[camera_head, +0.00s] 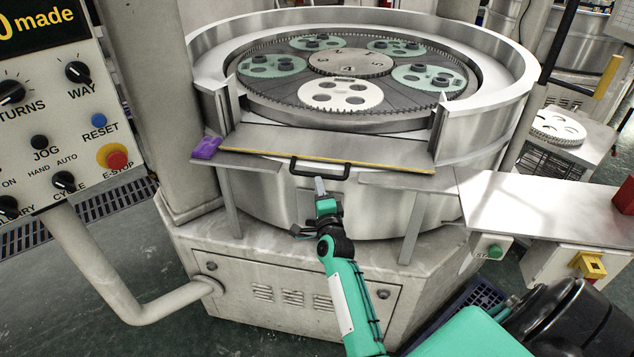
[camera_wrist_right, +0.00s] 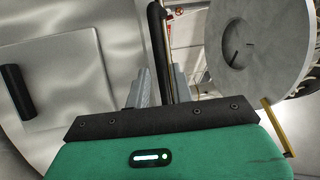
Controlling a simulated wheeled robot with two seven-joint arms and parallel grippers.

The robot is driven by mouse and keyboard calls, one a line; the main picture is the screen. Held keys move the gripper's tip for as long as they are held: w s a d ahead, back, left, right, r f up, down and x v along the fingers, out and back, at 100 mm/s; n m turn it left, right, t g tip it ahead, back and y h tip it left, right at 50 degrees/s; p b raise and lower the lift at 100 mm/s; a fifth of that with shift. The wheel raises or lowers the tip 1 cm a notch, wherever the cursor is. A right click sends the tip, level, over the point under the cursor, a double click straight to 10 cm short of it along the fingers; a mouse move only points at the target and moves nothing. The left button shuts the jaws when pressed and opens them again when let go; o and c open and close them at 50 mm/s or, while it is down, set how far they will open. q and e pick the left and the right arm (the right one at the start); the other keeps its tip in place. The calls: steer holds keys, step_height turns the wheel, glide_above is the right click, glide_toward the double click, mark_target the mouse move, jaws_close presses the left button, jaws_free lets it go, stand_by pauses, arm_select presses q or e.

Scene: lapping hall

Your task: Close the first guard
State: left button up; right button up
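The first guard (camera_head: 375,152) is a flat metal panel with a yellow-lined front edge. It lies folded down across the front opening of the round lapping machine, so the opening stands open. Its black handle (camera_head: 335,178) sticks out at the front edge. My right gripper (camera_head: 320,186) is just below the handle, fingertips close to its bar. In the right wrist view the two grey fingers (camera_wrist_right: 158,88) stand apart, with the dark handle bar (camera_wrist_right: 156,40) lined up between them. I cannot tell whether they touch it. My left gripper is not in view.
The machine plate (camera_head: 347,63) carries several geared discs. A control panel (camera_head: 55,110) stands at the left, a purple object (camera_head: 206,148) by the guard's left end. A metal side table (camera_head: 530,205) with a green button (camera_head: 494,252) and yellow switch (camera_head: 590,265) stands right.

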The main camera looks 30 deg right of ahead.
steer(key=shift+b+x, duration=0.35)
steer(key=shift+x, duration=1.5)
steer(key=shift+r, duration=0.1)
jaws_close()
